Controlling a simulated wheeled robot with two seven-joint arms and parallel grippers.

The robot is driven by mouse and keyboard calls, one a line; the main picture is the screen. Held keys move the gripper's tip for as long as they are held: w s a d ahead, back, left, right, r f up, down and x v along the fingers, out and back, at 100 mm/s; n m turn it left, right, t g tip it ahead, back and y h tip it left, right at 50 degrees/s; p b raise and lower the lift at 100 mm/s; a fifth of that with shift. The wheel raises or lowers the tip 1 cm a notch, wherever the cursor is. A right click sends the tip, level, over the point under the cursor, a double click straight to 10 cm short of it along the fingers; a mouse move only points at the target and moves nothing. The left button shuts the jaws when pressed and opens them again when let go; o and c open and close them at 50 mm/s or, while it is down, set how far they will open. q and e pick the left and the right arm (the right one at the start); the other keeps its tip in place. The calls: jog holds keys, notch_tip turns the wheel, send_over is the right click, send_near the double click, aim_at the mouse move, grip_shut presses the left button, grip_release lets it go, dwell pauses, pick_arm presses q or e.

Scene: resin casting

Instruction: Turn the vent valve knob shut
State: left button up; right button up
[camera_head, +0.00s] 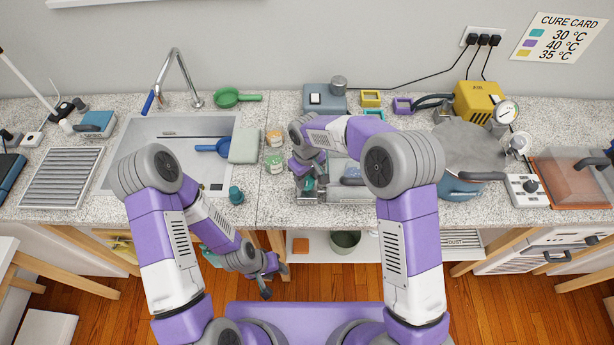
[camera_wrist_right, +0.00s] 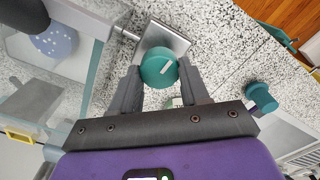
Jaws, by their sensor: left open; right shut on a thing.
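The vent valve knob (camera_wrist_right: 158,68) is a round teal knob with a white line on its face. The line slants in the right wrist view. The knob sits in front of a grey metal plate (camera_wrist_right: 165,35) and joins a thin metal stem. My right gripper (camera_wrist_right: 157,76) is shut on the knob, with one dark finger on each side. In the head view the knob (camera_head: 309,184) is small and partly hidden by my right gripper (camera_head: 303,176). My left gripper (camera_head: 270,280) is open and empty, low in front of the counter.
A clear-walled chamber (camera_wrist_right: 60,80) stands beside the knob. Another teal object (camera_wrist_right: 262,97) stands near the counter edge, also visible in the head view (camera_head: 236,195). Two small jars (camera_head: 275,160) stand left of my right gripper. The sink (camera_head: 125,135) is further left.

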aim_at(307, 181)
jog(key=shift+n, duration=0.6)
jog(key=o, duration=1.1)
jog(key=shift+c, duration=0.2)
notch_tip(307, 181, up, 8)
jog(key=shift+f, duration=0.2)
jog(key=shift+s+f, duration=0.1)
jog(key=shift+s, duration=0.05)
